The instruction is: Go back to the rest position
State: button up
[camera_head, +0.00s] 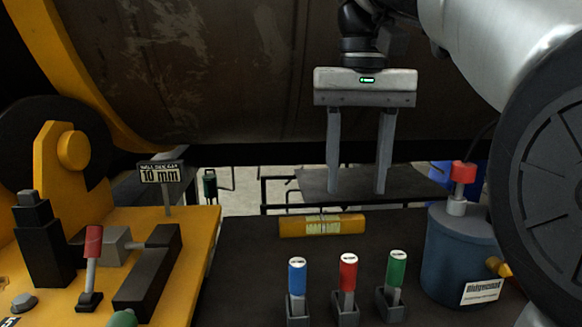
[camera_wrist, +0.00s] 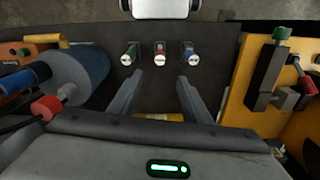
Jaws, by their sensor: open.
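My gripper (camera_head: 357,190) hangs from the arm in the upper right of the head view, fingers pointing down and apart, with nothing between them. In the wrist view my gripper (camera_wrist: 157,82) also shows open and empty. It is above the dark tabletop (camera_head: 255,270). A yellow level-like block (camera_head: 322,225) lies on the tabletop, just below and left of the fingertips in the head view. In the wrist view the yellow block (camera_wrist: 160,117) is partly hidden behind the gripper body.
Blue (camera_head: 297,276), red (camera_head: 347,272) and green (camera_head: 397,269) handled tools stand in holders at the front. A blue canister (camera_head: 450,250) with a red top stands right. A yellow machine with levers and a "10 mm" sign (camera_head: 161,175) is left. A large brown cylinder (camera_head: 220,70) fills the back.

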jog(key=s+f+t, duration=0.2)
jog(key=s+f, duration=0.3)
jog(key=f, duration=0.4)
jog(key=s+f+n+t+p, duration=0.1)
jog(key=s+f+t, duration=0.2)
jog(key=s+f, duration=0.3)
notch_tip(320, 180, down, 4)
jog(key=shift+s+f+n+p, duration=0.15)
jog(key=shift+f+n+p, duration=0.05)
jog(key=shift+n+p, duration=0.1)
